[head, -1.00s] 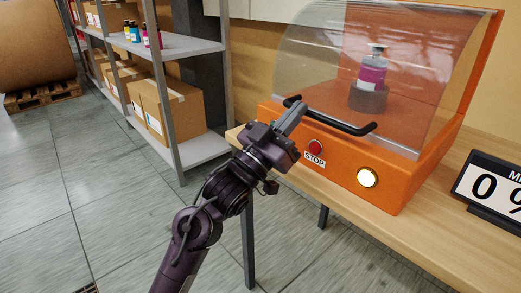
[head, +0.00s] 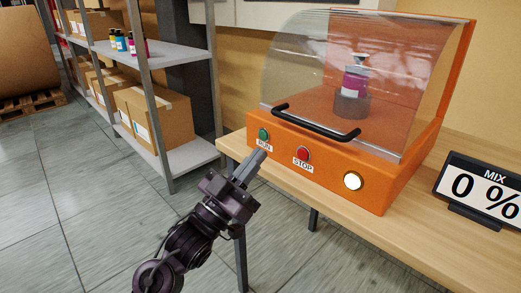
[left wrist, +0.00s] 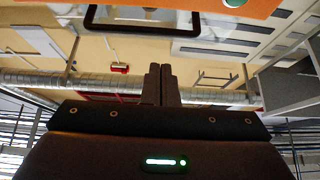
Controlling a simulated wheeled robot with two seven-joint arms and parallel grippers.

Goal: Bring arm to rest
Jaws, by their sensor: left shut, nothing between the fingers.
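My left gripper (head: 251,167) is shut and empty. In the head view it is in front of the orange mixing machine (head: 365,192), just below the green RUN button (head: 263,134); I cannot tell whether it touches the machine. In the left wrist view its shut fingers (left wrist: 161,84) point toward the machine's orange edge (left wrist: 225,6) at the top. The machine's clear cover (head: 310,70) is down, with a black handle (head: 315,125) along its lower edge. A magenta bottle (head: 355,82) stands inside in a dark holder. My right gripper is not in view.
The machine stands on a wooden table (head: 420,245). A red STOP button (head: 303,154) and a lit white button (head: 353,181) are on its front. A display (head: 480,190) reads MIX 0 %. A shelf (head: 165,52) with bottles and boxes stands left. The floor at left is clear.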

